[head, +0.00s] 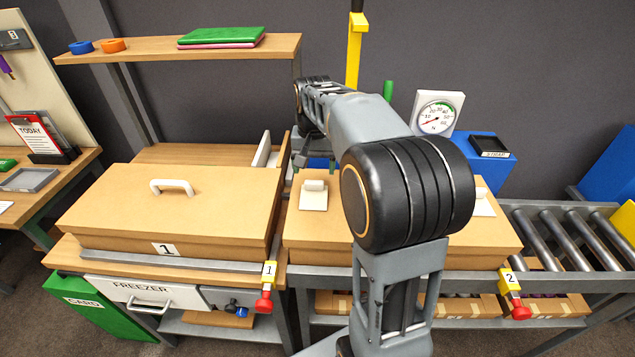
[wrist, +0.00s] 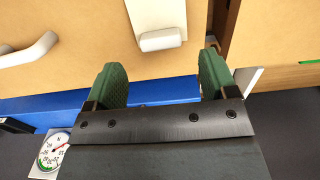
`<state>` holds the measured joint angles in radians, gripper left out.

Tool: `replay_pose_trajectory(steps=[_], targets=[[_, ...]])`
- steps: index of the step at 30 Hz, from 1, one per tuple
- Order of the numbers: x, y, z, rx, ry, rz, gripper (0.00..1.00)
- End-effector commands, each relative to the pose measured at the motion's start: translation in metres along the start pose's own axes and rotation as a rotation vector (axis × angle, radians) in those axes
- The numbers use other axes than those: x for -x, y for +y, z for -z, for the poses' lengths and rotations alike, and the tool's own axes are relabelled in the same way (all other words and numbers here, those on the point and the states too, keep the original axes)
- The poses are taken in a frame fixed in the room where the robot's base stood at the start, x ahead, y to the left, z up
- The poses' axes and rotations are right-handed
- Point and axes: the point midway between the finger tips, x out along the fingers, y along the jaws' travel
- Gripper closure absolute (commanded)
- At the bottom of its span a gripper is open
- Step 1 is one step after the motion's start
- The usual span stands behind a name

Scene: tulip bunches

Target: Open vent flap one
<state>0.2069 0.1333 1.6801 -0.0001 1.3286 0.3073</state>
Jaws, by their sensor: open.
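A white vent flap (head: 314,198) with a raised tab lies flat on the left part of the right-hand wooden box lid (head: 310,232). No number shows on it. In the wrist view the flap (wrist: 156,14) is at the top centre, with its tab (wrist: 163,40) facing my gripper. My gripper (wrist: 163,72) is open and empty, its two green fingers spread wide apart; the tab appears between and beyond their tips, with no visible contact. A second white flap (head: 484,206) is partly hidden behind my arm, on the right of the same lid.
A wooden box (head: 160,210) marked 1, with a white handle (head: 172,187), stands left. Another white handle (wrist: 28,50) is in the wrist view. A dial gauge (head: 437,113) and blue box (head: 485,160) stand behind. Red-knobbed yellow fixtures 1 (head: 268,272) and 2 (head: 510,281) are in front.

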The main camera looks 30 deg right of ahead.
Motion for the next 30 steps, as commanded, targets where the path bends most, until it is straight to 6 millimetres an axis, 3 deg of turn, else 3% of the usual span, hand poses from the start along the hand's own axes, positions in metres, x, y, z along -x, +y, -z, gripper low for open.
replay_pose_trajectory(steps=[6, 12, 25, 30], targets=[[-0.036, 0.002, 0.0, -0.003, -0.003, -0.001, 0.21], [-0.054, 0.001, 0.0, -0.002, -0.001, 0.0, 0.21], [-0.06, 0.001, 0.0, -0.001, 0.001, 0.0, 0.21], [-0.06, 0.001, 0.0, -0.001, 0.001, 0.0, 0.37]])
